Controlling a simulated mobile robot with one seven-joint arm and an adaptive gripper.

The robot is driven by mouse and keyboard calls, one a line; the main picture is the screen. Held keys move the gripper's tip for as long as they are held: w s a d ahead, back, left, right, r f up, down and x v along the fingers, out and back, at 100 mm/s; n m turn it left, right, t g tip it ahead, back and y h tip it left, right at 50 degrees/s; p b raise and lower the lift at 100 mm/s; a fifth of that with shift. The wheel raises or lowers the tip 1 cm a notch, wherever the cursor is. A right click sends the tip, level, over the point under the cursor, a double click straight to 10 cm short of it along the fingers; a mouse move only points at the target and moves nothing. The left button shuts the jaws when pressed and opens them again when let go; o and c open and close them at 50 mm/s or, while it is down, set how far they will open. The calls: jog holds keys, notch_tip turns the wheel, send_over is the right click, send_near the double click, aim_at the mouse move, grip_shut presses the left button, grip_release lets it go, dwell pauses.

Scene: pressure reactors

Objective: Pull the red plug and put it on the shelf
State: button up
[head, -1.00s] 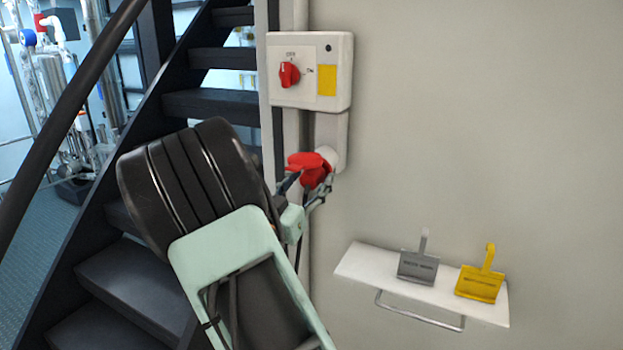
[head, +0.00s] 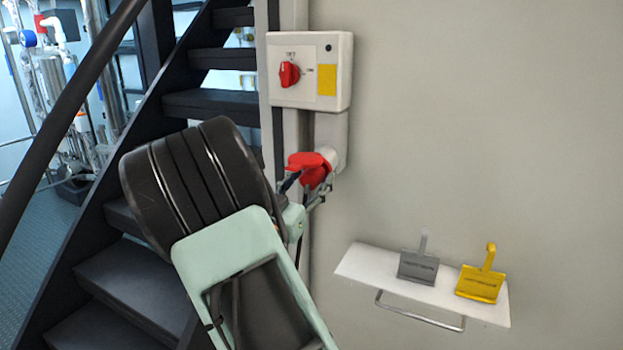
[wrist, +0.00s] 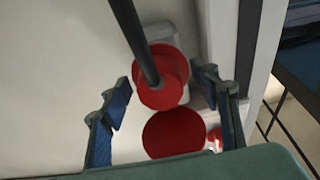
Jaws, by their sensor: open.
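The red plug (head: 312,166) sits in the white socket (head: 334,158) below the switch box on the wall. In the wrist view the plug (wrist: 160,88) shows as a round red body with a dark cable (wrist: 133,38) running from it. A second red disc (wrist: 174,133), perhaps the socket's lid, is beside it. My gripper (head: 303,191) is open at the plug. Its blue-padded fingers (wrist: 162,93) are on either side of the red parts, with visible gaps. The white shelf (head: 362,263) is on the wall at the lower right.
A grey tag (head: 418,266) and a yellow tag (head: 481,283) stand on the shelf; its left end is bare. A metal bar (head: 420,313) is under the shelf. The switch box (head: 310,70) with a red knob (head: 289,74) is above the plug. Dark stairs (head: 130,285) are at left.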

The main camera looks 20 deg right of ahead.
aim_at(307, 183)
dwell(0.8)
grip_shut()
jog(key=shift+a+f, duration=0.1)
jog(key=shift+b+v, duration=0.85)
jog(key=shift+v, duration=2.05)
